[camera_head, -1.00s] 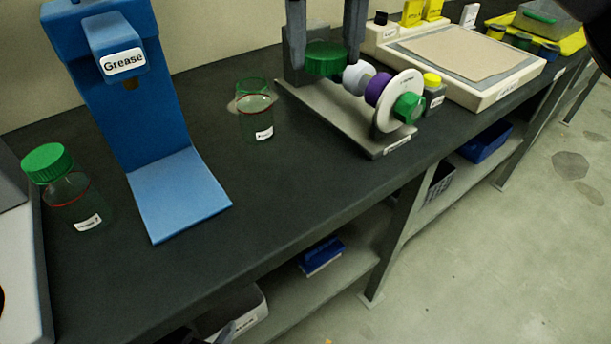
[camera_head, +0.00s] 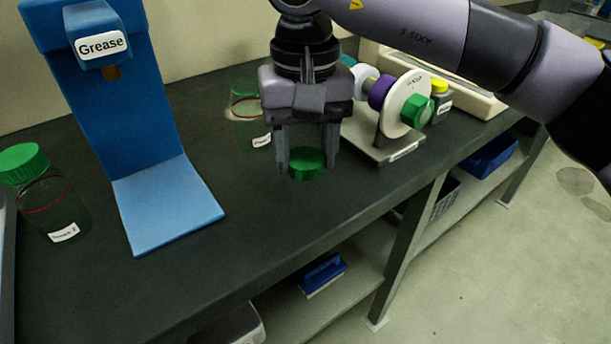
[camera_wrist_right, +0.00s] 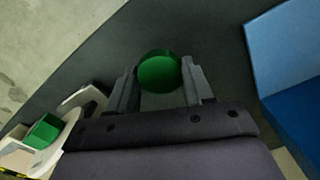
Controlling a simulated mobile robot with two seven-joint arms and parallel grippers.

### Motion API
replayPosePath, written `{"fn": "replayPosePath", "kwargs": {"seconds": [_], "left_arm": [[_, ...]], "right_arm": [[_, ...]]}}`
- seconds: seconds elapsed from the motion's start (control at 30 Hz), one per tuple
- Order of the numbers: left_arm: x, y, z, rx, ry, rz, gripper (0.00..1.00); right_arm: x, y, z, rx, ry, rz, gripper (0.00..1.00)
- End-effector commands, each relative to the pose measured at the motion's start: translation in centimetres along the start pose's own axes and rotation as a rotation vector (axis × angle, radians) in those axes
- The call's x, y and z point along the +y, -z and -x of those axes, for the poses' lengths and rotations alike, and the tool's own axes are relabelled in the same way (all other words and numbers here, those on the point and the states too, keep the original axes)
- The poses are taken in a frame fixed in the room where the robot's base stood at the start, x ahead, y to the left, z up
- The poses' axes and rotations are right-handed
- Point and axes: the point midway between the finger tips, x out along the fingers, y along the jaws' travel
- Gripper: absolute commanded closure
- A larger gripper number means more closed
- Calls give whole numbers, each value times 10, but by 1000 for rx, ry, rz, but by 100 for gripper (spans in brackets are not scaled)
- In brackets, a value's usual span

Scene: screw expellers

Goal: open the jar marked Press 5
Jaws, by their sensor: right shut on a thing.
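A clear jar (camera_head: 249,125) with a white label stands on the dark bench behind and left of my right gripper. Its rim is green and see-through, and no solid lid shows on it. The label is too small to read fully. My right gripper (camera_head: 306,165) points down and is shut on a green lid (camera_head: 308,160), close to the bench top; I cannot tell whether the lid touches it. The wrist view shows the lid (camera_wrist_right: 159,72) between the two fingers. A second jar (camera_head: 52,205), with its green lid on, stands at the far left. My left gripper is not in view.
A blue Grease stand (camera_head: 165,200) is between the jars. A grey fixture with a white disc (camera_head: 403,100) and green knob stands right of my gripper. The bench front (camera_head: 240,255) is clear.

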Motion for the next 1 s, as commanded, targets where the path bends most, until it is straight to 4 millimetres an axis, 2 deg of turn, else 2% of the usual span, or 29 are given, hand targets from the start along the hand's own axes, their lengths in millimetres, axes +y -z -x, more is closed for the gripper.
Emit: {"fn": "replayPosePath", "kwargs": {"seconds": [0.3, 0.7, 0.73, 0.8, 1.0], "left_arm": [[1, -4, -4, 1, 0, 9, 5], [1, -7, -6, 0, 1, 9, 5], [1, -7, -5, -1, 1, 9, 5], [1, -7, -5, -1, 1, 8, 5], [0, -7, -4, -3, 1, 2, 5]], "right_arm": [[0, 0, -41, -1, -1, 0, 85], [0, 0, -47, 0, 0, 0, 85], [0, 0, -46, 0, 0, 0, 42], [0, 0, -46, 0, 0, 0, 23], [0, 0, -46, 0, 0, 0, 23]]}}
